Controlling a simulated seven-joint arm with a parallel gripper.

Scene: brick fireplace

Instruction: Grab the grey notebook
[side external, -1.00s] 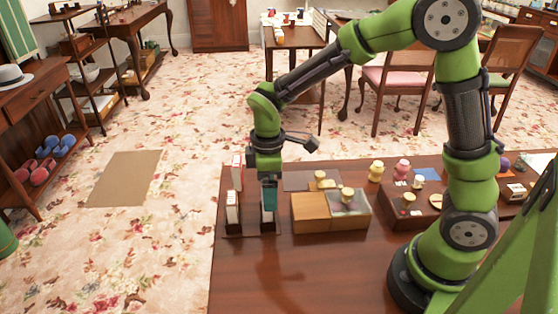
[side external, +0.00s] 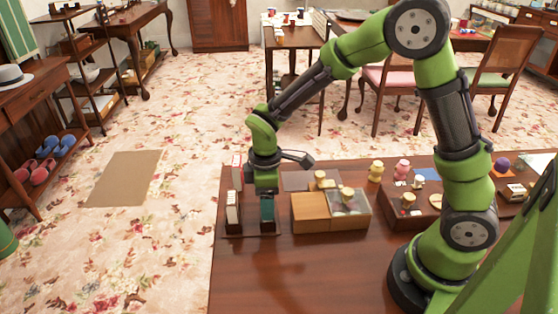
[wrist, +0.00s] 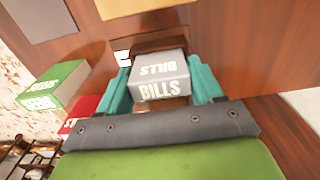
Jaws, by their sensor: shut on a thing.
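The grey notebook (wrist: 160,72) is marked "BILLS" and sits between my two teal fingers in the wrist view. My gripper (wrist: 166,85) is shut on it, with a finger against each side. In the side view my gripper (side external: 267,212) points down at the right part of a dark rack (side external: 250,235) near the table's left end. There the fingers hide most of the notebook.
A green notebook (wrist: 55,82) and a red one (wrist: 80,112) are left of the grey one in the wrist view. A wooden box (side external: 310,212) stands close right of my gripper in the side view. The table front is clear.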

